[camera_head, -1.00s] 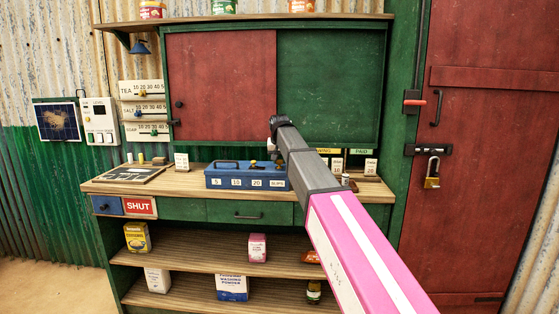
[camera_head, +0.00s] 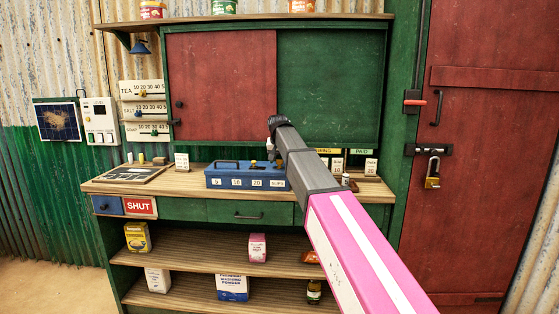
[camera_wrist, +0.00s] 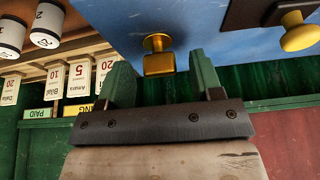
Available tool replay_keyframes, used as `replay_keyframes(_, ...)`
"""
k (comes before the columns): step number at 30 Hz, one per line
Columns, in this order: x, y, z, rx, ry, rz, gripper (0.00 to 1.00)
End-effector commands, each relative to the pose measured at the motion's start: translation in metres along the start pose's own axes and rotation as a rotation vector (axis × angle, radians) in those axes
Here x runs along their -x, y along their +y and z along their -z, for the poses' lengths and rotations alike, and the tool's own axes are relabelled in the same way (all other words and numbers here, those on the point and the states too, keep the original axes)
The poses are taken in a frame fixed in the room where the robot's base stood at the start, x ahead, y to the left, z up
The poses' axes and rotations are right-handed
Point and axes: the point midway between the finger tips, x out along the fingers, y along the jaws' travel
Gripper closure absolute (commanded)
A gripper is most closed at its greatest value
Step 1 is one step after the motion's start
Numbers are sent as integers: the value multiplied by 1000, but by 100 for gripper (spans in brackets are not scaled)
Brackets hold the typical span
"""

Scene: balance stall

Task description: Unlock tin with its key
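The blue tin (camera_head: 232,182) stands on the counter, its front carrying white labels including "SLIPS". In the wrist view its blue surface (camera_wrist: 215,25) fills the top. A brass piece (camera_wrist: 158,64), with a round part and a squared end, shows against the blue. I cannot tell whether it is the key, the lock or both. My gripper (camera_wrist: 160,60) has its two green fingers apart, one on each side of the brass piece in the picture. Contact is not visible. In the head view my arm hides part of the tin's right end and the fingers are hard to make out.
A brass knob (camera_wrist: 297,36) on a dark plate is close beside the gripper. A dark board (camera_head: 130,174) lies on the counter's left. Small cards (camera_head: 337,166) stand at its right. A brass padlock (camera_head: 432,182) hangs on the red door. Shutters rise behind the counter.

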Motion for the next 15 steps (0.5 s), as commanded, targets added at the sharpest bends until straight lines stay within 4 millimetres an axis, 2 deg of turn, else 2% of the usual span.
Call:
replay_keyframes(5,3,0,0,0,1,0,40)
replay_keyframes(8,12,0,0,1,1,1,40)
replay_keyframes(15,53,0,0,1,2,1,40)
